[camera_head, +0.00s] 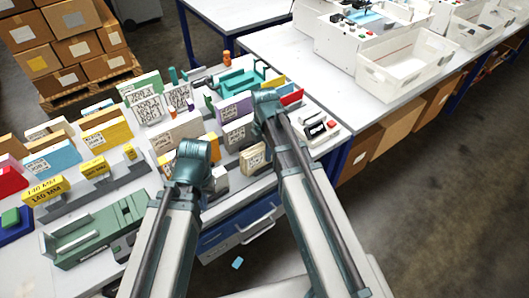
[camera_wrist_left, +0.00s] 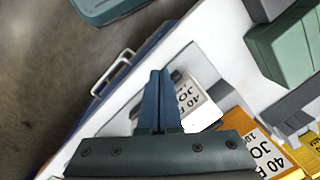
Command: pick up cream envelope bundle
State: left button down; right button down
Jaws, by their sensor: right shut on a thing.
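The cream envelope bundle (camera_head: 253,157) is a small cream block with a printed label, upright beside my right forearm and partly covered by it. My right gripper (camera_head: 268,108) is at that arm's far end. Its jaws are hidden behind the arm, and I take it to be shut on this bundle. My left gripper (camera_head: 192,165) is left of the bundle, above the front of the left table. In the left wrist view its two fingers (camera_wrist_left: 158,76) are together with nothing seen between them. A white block with a label (camera_wrist_left: 192,103) is just beyond them.
Labelled stacks, yellow boxes (camera_head: 105,135) and a green device (camera_head: 95,230) crowd the left table. A white bin (camera_head: 405,65) stands on the right table. A blue scrap (camera_head: 238,263) lies on the floor.

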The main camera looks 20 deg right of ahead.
notch_tip(320, 180, up, 10)
jog(key=p, duration=1)
